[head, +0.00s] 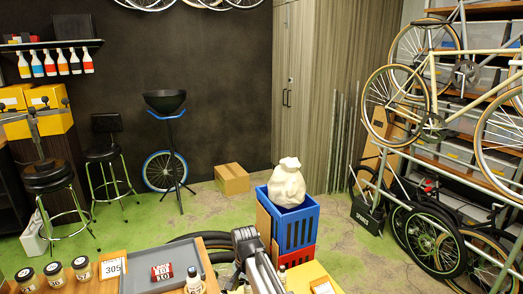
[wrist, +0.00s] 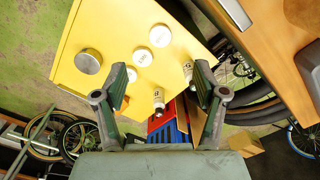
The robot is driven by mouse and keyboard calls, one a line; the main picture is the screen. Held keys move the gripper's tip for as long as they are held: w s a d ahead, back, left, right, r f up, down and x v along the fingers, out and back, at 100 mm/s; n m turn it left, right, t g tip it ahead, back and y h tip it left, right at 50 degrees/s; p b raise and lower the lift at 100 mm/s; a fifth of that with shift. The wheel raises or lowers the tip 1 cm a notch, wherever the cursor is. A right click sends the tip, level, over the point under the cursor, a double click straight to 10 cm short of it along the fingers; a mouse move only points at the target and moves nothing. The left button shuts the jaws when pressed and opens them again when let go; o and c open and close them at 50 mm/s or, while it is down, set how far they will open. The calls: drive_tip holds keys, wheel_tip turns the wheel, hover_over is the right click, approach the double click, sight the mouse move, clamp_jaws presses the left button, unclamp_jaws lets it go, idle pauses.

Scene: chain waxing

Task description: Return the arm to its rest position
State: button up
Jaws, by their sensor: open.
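My gripper (wrist: 162,75) shows in the wrist view with its two dark green fingers spread wide and nothing between them. It points toward a yellow tabletop (wrist: 110,35). On that top are a round silver tin (wrist: 89,61), white round-topped items (wrist: 160,35) and small dark-and-white bottles (wrist: 158,97). The gap between fingers and tabletop is hard to judge. In the head view part of my arm (head: 258,262) rises at the bottom middle, beside the yellow top (head: 310,275). My gripper's fingers cannot be made out there.
A grey tray (head: 140,271) holds a red box (head: 162,272). Bicycles (head: 430,80) fill the right side. Green floor (head: 140,225) is open at left.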

drive_tip(key=s+d+f+n, duration=0.2)
drive_tip(key=s+d+f, duration=0.55)
drive_tip(key=d, duration=0.35)
drive_tip(key=s+d+f+n, duration=0.3)
drive_tip(key=s+d+f, duration=0.5)
drive_tip(key=d, duration=0.4)
drive_tip(key=s+f+g, duration=0.3)
drive_tip(key=s+f, duration=0.6)
drive_tip(key=s, duration=0.5)
drive_tip(key=s+f+g, duration=0.3)
drive_tip(key=s+f, duration=0.7)
drive_tip(key=s, duration=0.4)
drive_tip(key=shift+a+g, duration=0.25)
drive_tip(key=shift+g, duration=0.15)
drive_tip(key=shift+s+f, duration=0.1)
